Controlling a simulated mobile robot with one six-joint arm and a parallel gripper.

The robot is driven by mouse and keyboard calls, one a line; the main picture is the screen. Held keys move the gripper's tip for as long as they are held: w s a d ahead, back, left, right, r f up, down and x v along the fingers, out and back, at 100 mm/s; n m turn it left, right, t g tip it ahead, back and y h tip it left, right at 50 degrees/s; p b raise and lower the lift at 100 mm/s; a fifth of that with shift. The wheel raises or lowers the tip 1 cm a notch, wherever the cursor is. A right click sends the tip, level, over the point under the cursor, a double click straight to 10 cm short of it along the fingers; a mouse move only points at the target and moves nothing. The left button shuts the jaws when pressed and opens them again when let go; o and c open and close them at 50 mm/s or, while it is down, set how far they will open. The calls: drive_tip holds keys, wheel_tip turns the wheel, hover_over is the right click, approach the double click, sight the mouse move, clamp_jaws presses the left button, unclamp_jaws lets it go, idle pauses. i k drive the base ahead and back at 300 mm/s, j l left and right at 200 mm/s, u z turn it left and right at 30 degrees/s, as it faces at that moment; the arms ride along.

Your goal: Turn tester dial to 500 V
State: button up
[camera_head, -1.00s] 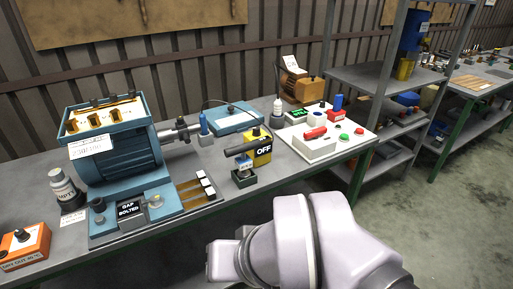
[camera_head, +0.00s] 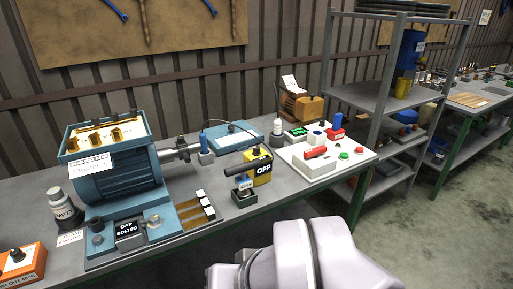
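A yellow box (camera_head: 263,178) with a black sign reading OFF stands on the bench, right of the blue motor; I take it to be the tester. A small black knob (camera_head: 256,151) sits on its top; its pointer is too small to read. A dark lever-like handle (camera_head: 247,167) on a small block stands just in front and partly covers the box. My arm (camera_head: 305,258) fills the bottom centre, in front of the bench and apart from the tester. My gripper is not in view.
The blue motor (camera_head: 120,185) stands at left, with an orange box (camera_head: 20,265) at the near left corner. A white panel (camera_head: 321,168) with red and green buttons lies right of the tester. A blue case (camera_head: 231,137) lies behind. A shelf rack (camera_head: 375,98) stands at right.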

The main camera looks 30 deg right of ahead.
sight(255, 152)
drive_tip(key=i+l+z, duration=0.3)
drive_tip(key=i, duration=0.3)
drive_tip(key=i+l+z, duration=0.1)
drive_tip(key=i+z, duration=0.2)
drive_tip(key=i, duration=0.35)
